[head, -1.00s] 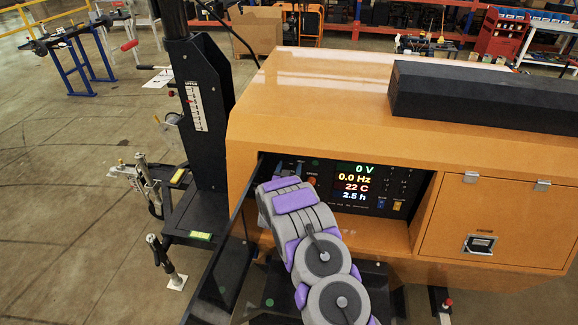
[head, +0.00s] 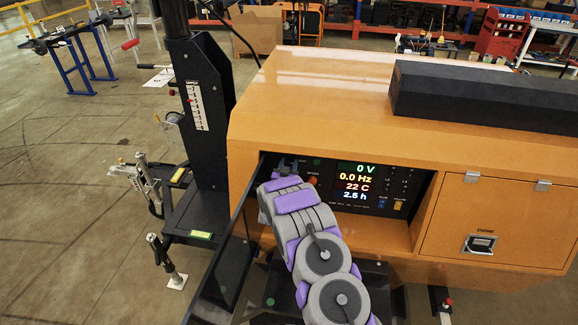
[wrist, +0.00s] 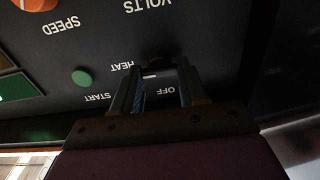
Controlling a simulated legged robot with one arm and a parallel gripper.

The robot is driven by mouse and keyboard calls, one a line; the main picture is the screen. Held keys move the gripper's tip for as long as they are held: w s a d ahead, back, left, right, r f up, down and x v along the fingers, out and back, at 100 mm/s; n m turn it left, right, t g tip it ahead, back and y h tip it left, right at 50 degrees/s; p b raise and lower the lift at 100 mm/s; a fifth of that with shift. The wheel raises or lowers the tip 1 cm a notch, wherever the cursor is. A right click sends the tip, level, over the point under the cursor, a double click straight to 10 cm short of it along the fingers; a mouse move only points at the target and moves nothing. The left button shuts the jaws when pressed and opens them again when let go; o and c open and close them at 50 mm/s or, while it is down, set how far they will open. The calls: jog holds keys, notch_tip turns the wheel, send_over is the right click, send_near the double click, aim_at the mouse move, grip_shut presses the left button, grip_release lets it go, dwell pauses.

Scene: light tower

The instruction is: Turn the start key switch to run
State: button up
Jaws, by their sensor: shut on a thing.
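The start key switch (wrist: 151,75) is on the black control panel, upside down in the wrist view, between the labels HEAT, START and OFF. Only a small pale part of it shows; my fingers hide most of the rest. My gripper (wrist: 157,88) is at the panel, with one finger on each side of the switch, shut on its key. In the head view my gripper (head: 288,166) reaches the panel's upper left corner, and my arm covers the lower left of the panel. The key's exact angle cannot be told.
The panel display (head: 359,181) reads 0 V, 0.0 Hz, 22 C and 2.5 h. An orange SPEED knob (head: 312,181) and a green round light (wrist: 82,77) are close to my gripper. The open dark door (head: 232,240) stands left of my arm.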

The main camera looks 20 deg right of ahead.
jog(key=shift+a+f, duration=0.1)
jog(key=shift+a, duration=0.05)
jog(key=shift+c, duration=1.3)
jog(key=shift+s, duration=0.1)
jog(key=n, duration=0.8)
jog(key=shift+a+f+n, duration=0.1)
jog(key=shift+n, duration=0.2)
